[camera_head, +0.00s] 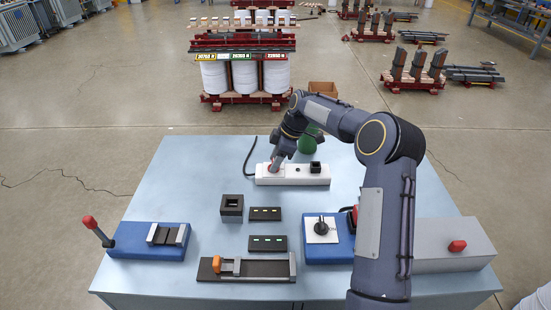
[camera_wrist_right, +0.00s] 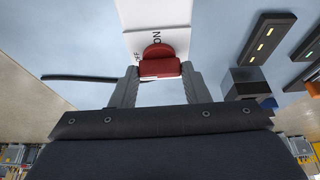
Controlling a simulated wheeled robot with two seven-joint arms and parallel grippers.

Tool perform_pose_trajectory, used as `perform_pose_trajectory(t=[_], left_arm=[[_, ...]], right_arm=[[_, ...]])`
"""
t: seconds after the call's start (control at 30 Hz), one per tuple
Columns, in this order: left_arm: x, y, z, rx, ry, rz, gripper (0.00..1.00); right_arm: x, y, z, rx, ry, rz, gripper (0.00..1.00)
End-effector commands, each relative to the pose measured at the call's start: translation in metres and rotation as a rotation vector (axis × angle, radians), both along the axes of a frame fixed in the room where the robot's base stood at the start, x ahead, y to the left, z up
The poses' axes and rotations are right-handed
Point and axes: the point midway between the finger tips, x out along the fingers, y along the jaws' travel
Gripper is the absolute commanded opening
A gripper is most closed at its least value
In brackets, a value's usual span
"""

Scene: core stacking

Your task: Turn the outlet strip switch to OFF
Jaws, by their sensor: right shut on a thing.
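The white outlet strip (camera_head: 300,180) lies at the back middle of the blue table. It also shows in the right wrist view (camera_wrist_right: 155,14). Its red switch (camera_wrist_right: 160,64) is at the strip's left end in the head view. In the right wrist view, lettering ON and part of OFF show beside the switch. My right gripper (camera_head: 275,165) reaches down over the strip's left end. Its two fingers (camera_wrist_right: 159,71) are on either side of the red switch, shut on it. I cannot tell which way the switch is set. My left gripper is not in view.
A black plug (camera_head: 315,167) stands in the strip's right part. A black cable (camera_head: 250,156) runs from its left end. A green object (camera_head: 308,143) is behind my arm. Nearer are a black block (camera_head: 231,206), a blue lever box (camera_head: 150,247) and a knob box (camera_head: 322,230).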

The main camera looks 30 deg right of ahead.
Motion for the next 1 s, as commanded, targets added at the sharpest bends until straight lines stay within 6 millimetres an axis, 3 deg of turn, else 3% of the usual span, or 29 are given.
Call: perform_pose_trajectory(t=[0.37, 0.4, 0.57, 0.87, 1.0], left_arm=[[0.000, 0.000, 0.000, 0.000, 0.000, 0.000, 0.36], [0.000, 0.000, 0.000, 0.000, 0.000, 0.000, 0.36], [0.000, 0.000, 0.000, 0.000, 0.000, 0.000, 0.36], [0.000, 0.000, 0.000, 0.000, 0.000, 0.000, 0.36], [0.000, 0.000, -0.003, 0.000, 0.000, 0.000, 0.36]], right_arm=[[0.000, -0.001, 0.000, -0.003, -0.002, 0.005, 0.19], [0.000, -0.001, 0.000, -0.003, -0.002, 0.005, 0.44], [0.000, -0.001, 0.000, -0.003, -0.001, 0.005, 0.64], [0.000, -0.001, 0.002, -0.002, -0.002, 0.003, 0.64], [-0.002, -0.007, 0.017, -0.002, -0.005, 0.002, 0.64]])
